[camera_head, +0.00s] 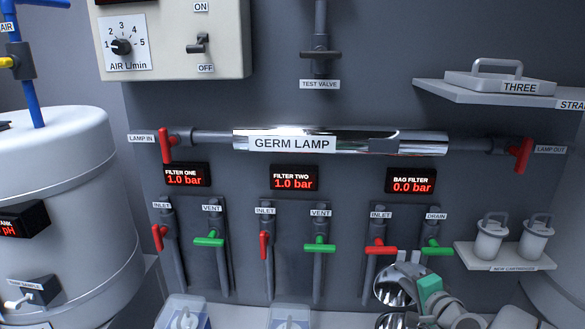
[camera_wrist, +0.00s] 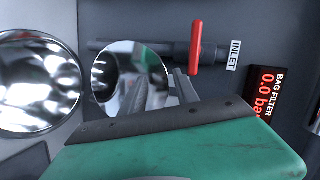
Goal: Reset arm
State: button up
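My gripper (camera_head: 430,292), with a green part, is at the lower right of the head view, below the bag filter's red inlet valve (camera_head: 381,249) and green drain valve (camera_head: 433,249). In the wrist view a green, dark-edged part of it (camera_wrist: 185,145) fills the bottom. Two shiny chrome round shapes show there, one at the left (camera_wrist: 38,85) and one in the middle (camera_wrist: 125,72). I cannot tell whether the gripper touches either, or whether its fingers are open or shut. The red inlet handle (camera_wrist: 196,48) stands apart beyond it.
The wall panel carries the chrome germ lamp (camera_head: 370,143) and the bag filter display (camera_head: 417,179) reading 0.0 bar. A shelf (camera_head: 510,253) with two new cartridges is to the right. A white tank (camera_head: 60,190) stands at the left.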

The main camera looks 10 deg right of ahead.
jog(key=s+a+f+n+g+y, duration=0.1)
jog(key=s+a+f+n+g, duration=0.25)
jog(key=a, duration=0.65)
jog(key=a+f+n+g+y, duration=0.2)
jog(key=a+f+n+g, duration=0.15)
jog(key=a+n, duration=0.5)
jog(key=s+a+n+g+h, duration=0.35)
jog(key=s+a+g, duration=0.3)
jog(key=s, duration=0.75)
jog(key=r, duration=0.1)
jog(key=w+r+t, duration=0.1)
jog(key=r, duration=0.1)
jog(key=w+r+t, duration=0.1)
jog(key=shift+w+a+r+y, duration=0.2)
jog(key=shift+a+r+y, duration=0.05)
jog(key=shift+a+y, duration=0.1)
